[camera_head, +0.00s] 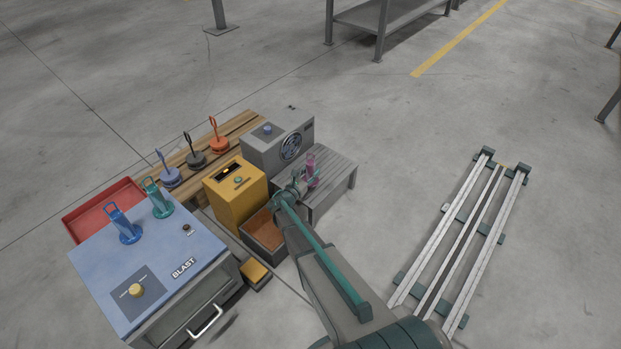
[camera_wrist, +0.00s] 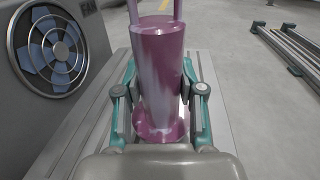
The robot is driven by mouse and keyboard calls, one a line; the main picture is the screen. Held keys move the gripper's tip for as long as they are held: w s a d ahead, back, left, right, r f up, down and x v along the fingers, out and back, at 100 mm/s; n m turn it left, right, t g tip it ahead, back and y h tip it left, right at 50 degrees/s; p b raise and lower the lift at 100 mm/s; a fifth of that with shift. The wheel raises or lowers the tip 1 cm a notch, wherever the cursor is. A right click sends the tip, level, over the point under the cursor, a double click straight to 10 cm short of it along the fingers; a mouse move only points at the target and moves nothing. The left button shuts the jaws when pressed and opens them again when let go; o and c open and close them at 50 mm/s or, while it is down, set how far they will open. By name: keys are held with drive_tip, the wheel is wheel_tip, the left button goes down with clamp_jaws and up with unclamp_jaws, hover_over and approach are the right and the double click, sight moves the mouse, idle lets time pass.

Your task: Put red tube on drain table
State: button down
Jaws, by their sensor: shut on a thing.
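The red tube (camera_wrist: 157,70) looks pinkish-purple with whitish streaks and has a flared base and a handle at its top. It stands upright between the fingers of my gripper (camera_wrist: 160,112), which is shut on it. In the head view the tube (camera_head: 311,172) shows over the grey slatted drain table (camera_head: 340,183), with my gripper (camera_head: 299,185) at its left side. The slatted surface (camera_wrist: 205,75) also lies behind and beside the tube in the wrist view. Whether the base touches the slats is hidden by my gripper.
A grey fan box (camera_head: 277,146) stands at the table's back left, close to the tube. A yellow box (camera_head: 235,190) and an open brown-filled bin (camera_head: 264,236) are left of my arm. The blue blast cabinet (camera_head: 160,262) is further left. Floor right of the table is clear up to the rails.

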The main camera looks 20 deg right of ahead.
drive_tip(key=shift+s+f, duration=0.1)
drive_tip(key=shift+f, duration=0.85)
drive_tip(key=shift+f, duration=0.1)
drive_tip(key=c, duration=0.7)
unclamp_jaws()
drive_tip(key=shift+r, duration=0.2)
drive_tip(key=p+v, duration=0.2)
drive_tip(key=v, duration=1)
drive_tip(key=shift+p, duration=0.3)
